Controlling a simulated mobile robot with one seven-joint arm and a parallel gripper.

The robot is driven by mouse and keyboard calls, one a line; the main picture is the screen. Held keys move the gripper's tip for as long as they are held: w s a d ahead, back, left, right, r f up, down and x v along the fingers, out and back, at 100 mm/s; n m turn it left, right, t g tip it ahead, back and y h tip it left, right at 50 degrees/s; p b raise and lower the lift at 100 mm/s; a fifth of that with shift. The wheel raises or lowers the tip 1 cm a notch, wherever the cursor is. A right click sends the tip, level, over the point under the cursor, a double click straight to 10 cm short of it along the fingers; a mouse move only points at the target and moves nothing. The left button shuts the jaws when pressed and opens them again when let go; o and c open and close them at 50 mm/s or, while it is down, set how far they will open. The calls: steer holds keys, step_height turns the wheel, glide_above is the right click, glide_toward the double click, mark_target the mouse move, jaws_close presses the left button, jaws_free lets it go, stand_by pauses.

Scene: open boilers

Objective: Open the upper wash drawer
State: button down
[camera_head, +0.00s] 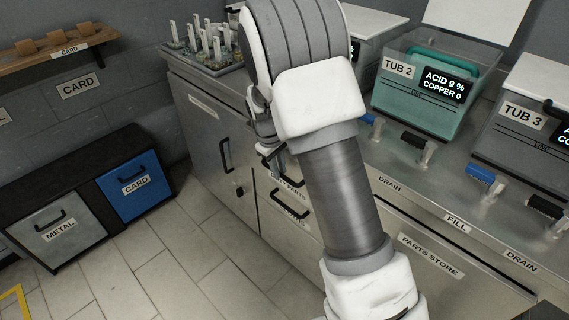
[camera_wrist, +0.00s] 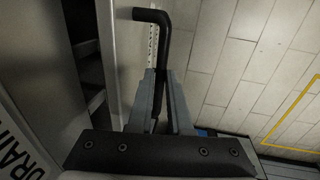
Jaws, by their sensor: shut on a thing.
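The drawer cabinet under the steel counter shows in the head view, with a label ending in "PARTS" (camera_head: 288,180) partly hidden by my arm. My gripper (camera_head: 270,152) is at the upper drawer's front, largely behind my wrist. In the wrist view my gripper (camera_wrist: 160,100) is shut on a black bar handle (camera_wrist: 152,15), which runs between the fingers. The grey drawer front (camera_wrist: 118,60) stands beside the handle. A dark gap with inner edges (camera_wrist: 85,50) shows behind that front, so the drawer looks partly out. How far is unclear.
A lower drawer handle (camera_head: 290,211) is just below my gripper. A cabinet door handle (camera_head: 225,156) is to the left. TUB 2 (camera_head: 410,110) and TUB 3 (camera_head: 510,135) stand on the counter. The tiled floor (camera_head: 190,260) in front is clear; a blue card bin (camera_head: 135,187) is further left.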

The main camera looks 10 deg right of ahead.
steer(key=s+a+p, duration=0.1)
steer(key=s+a, duration=0.7)
steer(key=a, duration=0.4)
steer(key=s+a+p, duration=0.1)
steer(key=s+a, duration=0.7)
steer(key=a, duration=0.5)
steer(key=shift+s, duration=0.35)
steer(key=c, duration=0.8)
jaws_free()
steer(key=shift+c, duration=0.2)
step_height(320, 180, up, 17)
steer(key=s+a+p, duration=0.1)
steer(key=a+p, duration=0.1)
steer(key=p, duration=0.2)
steer(key=shift+s+a, duration=0.3)
steer(key=shift+s, duration=0.05)
